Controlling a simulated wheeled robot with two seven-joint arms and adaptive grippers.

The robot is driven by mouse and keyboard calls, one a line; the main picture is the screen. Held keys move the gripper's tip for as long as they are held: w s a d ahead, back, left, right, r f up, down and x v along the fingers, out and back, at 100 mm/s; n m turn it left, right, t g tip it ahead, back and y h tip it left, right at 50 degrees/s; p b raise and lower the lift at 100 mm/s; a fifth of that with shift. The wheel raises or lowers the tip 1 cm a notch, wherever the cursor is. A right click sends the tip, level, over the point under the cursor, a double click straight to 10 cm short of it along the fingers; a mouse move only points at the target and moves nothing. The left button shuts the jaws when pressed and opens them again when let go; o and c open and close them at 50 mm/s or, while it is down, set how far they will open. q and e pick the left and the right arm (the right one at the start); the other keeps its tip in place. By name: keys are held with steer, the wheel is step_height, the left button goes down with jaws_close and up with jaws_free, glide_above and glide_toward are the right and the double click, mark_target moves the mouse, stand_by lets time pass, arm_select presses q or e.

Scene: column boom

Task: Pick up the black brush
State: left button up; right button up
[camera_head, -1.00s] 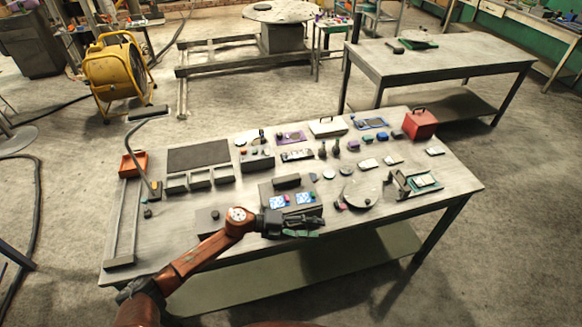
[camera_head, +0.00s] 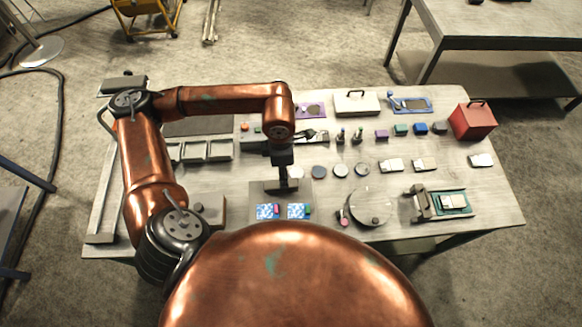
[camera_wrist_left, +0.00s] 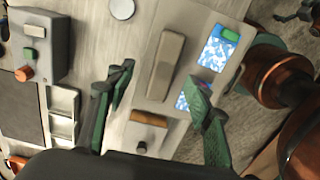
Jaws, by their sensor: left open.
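No black brush with clear bristles can be made out. A long dark grey block (camera_head: 270,185), the likeliest match, lies on a grey tray (camera_head: 325,188); it also shows in the left wrist view (camera_wrist_left: 166,65). My left gripper (camera_head: 287,184) points down over this block and partly hides it in the head view. In the left wrist view its green-padded fingers (camera_wrist_left: 160,76) are open, one to either side of the block's near end. Nothing is seen held. My right gripper is not in view.
Two blue patterned cards (camera_head: 267,211) lie on the tray's near side. A small box (camera_head: 210,208) with a dark knob (camera_wrist_left: 142,147) stands to its left. A round disc (camera_head: 371,206) stands to the right. Several small parts and a red box (camera_head: 472,121) crowd the table.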

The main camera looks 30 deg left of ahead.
mark_target(279, 186)
arm_select(q)
steer(key=shift+s+a+f, duration=0.1)
steer(key=shift+s+f, duration=0.1)
steer(key=shift+f, duration=0.15)
steer(key=shift+s+f+p, duration=0.6)
steer(key=shift+s+f, duration=0.4)
steer(key=shift+f, duration=0.05)
steer(key=shift+w+f+p, duration=0.3)
steer(key=shift+w+f, duration=0.05)
steer(key=shift+f, duration=0.4)
steer(key=f, duration=0.1)
steer(key=w+f, duration=0.1)
steer(key=shift+f, duration=0.3)
steer(key=shift+s+a+f, duration=0.1)
steer(key=shift+s+f, duration=0.05)
steer(key=shift+s, duration=0.25)
steer(key=shift+w+f, duration=0.1)
steer(key=shift+w, duration=0.15)
steer(key=shift+c, duration=1.1)
steer(key=shift+s, duration=0.2)
steer(key=c, duration=0.5)
steer(key=shift+w, duration=0.1)
steer(key=c, duration=0.3)
jaws_close()
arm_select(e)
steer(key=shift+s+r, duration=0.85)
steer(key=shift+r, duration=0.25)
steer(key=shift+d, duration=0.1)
